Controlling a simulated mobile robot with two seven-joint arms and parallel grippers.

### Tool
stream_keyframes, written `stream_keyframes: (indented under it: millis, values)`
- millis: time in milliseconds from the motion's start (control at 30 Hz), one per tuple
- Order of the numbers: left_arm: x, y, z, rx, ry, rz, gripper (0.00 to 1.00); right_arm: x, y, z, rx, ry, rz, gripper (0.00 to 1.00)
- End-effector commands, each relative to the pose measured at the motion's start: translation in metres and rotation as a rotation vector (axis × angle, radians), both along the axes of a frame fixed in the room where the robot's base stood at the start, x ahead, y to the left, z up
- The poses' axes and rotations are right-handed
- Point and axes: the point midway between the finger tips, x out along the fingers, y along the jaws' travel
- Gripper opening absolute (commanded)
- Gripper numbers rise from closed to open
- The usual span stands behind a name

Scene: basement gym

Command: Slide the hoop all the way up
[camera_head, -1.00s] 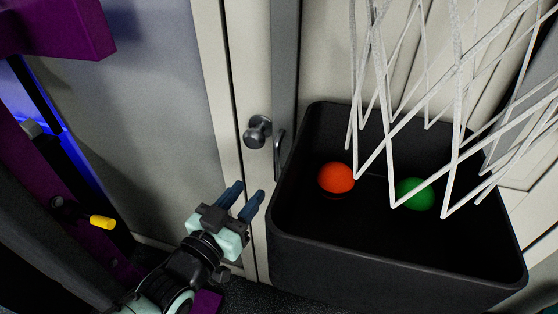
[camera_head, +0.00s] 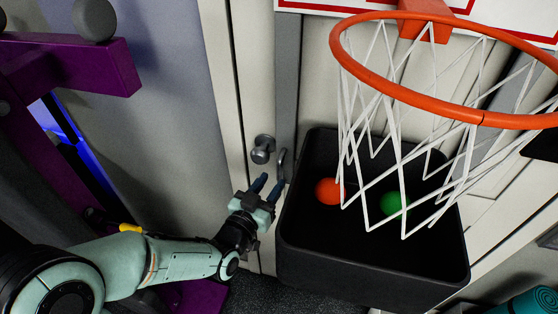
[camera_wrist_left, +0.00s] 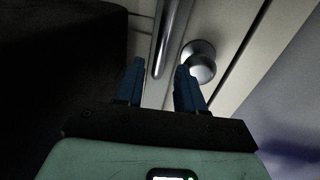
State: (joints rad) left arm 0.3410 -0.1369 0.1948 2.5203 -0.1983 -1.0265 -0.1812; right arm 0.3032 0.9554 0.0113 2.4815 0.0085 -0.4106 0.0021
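The hoop is an orange ring (camera_head: 480,117) with a white net (camera_head: 400,150), at the upper right of the head view. An orange bracket (camera_head: 425,15) joins it to a white backboard (camera_head: 330,3) with red lines, mostly cut off by the top edge. A grey handle bar (camera_head: 281,165) is left of and below the hoop; it also shows in the left wrist view (camera_wrist_left: 167,40). My left gripper (camera_head: 268,185) is open and empty just below the handle. In the left wrist view the bar's end lies ahead, between the open fingers (camera_wrist_left: 160,75). My right gripper is out of view.
A black bin (camera_head: 370,270) stands under the hoop, right beside my left gripper, with an orange ball (camera_head: 329,191) and a green ball (camera_head: 393,203) inside. A round door knob (camera_head: 262,150) is left of the handle. A purple rack (camera_head: 85,65) stands at the left.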

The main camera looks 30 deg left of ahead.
Motion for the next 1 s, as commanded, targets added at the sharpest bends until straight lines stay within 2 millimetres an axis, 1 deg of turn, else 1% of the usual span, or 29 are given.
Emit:
stream_keyframes:
  millis: [33, 67, 200, 300, 400, 533, 767, 900, 1000]
  values:
    - [0.005, 0.000, 0.003, -0.002, 0.004, 0.000, 0.38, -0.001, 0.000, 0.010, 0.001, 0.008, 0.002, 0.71]
    - [0.007, 0.000, 0.002, -0.002, 0.005, 0.001, 0.38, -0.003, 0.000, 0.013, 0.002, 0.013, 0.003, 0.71]
    - [0.034, 0.001, -0.001, -0.001, 0.000, 0.000, 0.38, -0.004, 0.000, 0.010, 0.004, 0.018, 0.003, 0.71]
    - [0.046, 0.002, -0.001, -0.001, 0.000, 0.001, 0.38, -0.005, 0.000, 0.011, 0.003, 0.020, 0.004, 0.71]
    - [0.055, 0.002, -0.001, -0.001, 0.001, 0.001, 0.38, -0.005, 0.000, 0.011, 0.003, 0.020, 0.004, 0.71]
    - [0.059, 0.002, -0.001, 0.000, -0.001, 0.002, 0.38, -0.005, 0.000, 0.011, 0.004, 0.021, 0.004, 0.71]
    - [0.060, 0.002, -0.001, 0.000, 0.000, 0.001, 0.38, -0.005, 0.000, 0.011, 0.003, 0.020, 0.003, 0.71]
    - [0.059, 0.002, -0.001, 0.000, 0.000, 0.001, 0.00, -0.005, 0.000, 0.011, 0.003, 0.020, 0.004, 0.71]
    - [0.059, 0.002, -0.001, 0.000, 0.000, 0.001, 0.00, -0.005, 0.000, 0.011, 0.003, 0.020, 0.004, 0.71]
